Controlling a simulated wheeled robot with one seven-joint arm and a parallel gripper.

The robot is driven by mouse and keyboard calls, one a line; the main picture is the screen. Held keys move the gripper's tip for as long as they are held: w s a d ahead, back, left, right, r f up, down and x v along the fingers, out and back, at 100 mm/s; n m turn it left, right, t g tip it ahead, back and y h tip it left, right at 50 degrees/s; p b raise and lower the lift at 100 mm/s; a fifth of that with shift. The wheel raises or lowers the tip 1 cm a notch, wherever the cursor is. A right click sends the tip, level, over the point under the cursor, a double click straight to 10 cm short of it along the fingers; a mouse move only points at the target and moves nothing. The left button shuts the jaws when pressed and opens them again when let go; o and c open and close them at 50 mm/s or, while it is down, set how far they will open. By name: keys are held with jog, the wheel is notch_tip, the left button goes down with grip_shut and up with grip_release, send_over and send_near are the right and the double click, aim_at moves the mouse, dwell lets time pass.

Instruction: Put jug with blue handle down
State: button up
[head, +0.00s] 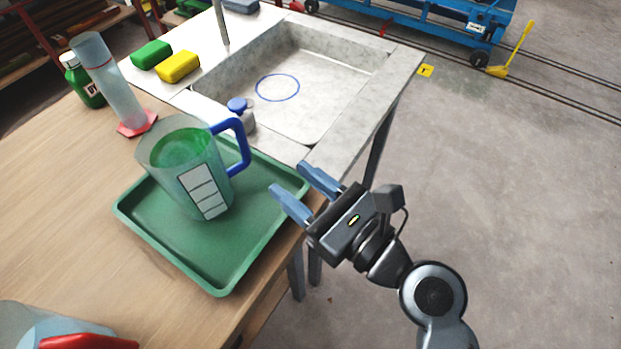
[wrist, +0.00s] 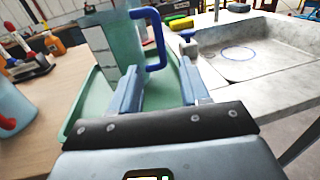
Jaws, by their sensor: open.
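The jug with blue handle (head: 180,160) stands upright on the green tray (head: 217,266) on the wooden table. It is translucent, with green liquid inside and a white label panel. Its blue handle (head: 241,146) points right, toward the sink. My gripper (head: 294,186) is open and empty at the tray's right edge, apart from the jug. In the wrist view the jug (wrist: 113,42) stands beyond my open fingers (wrist: 160,84), and its handle (wrist: 158,38) is ahead of them. Nothing shows between the fingers.
A sink (head: 325,77) adjoins the table, with a blue-capped small bottle (head: 241,112) on its near rim. A clear cylinder (head: 110,84), a green bottle (head: 82,80) and green and yellow sponges (head: 178,66) stand behind. Another jug with a red handle (head: 88,342) is at lower left.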

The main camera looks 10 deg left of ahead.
jog(key=shift+d, duration=0.1)
jog(key=s+d+f+n+t+h, duration=0.1)
jog(key=s+d+f+n+h, duration=0.25)
jog(key=d, duration=0.25)
jog(key=s+d+f+n+t+h, duration=0.2)
jog(key=s+d+n+h, duration=0.1)
jog(key=s+d, duration=0.3)
jog(key=s+d+f+n+t+h, duration=0.1)
jog(key=s+d+f+n+h, duration=0.25)
jog(key=d, duration=0.35)
jog(key=s+d+r+n+h, duration=0.2)
jog(key=s+d+r+n, duration=0.2)
jog(key=s+n, duration=0.3)
jog(key=s+d+r+n+t+h, duration=0.1)
jog(key=s+d+r+n+h, duration=0.2)
jog(key=s+n, duration=0.4)
jog(key=shift+s+d+r+n, duration=0.2)
jog(key=shift+d+r+n, duration=0.1)
jog(key=shift+d+r, duration=0.55)
jog(key=shift+a+r, duration=0.1)
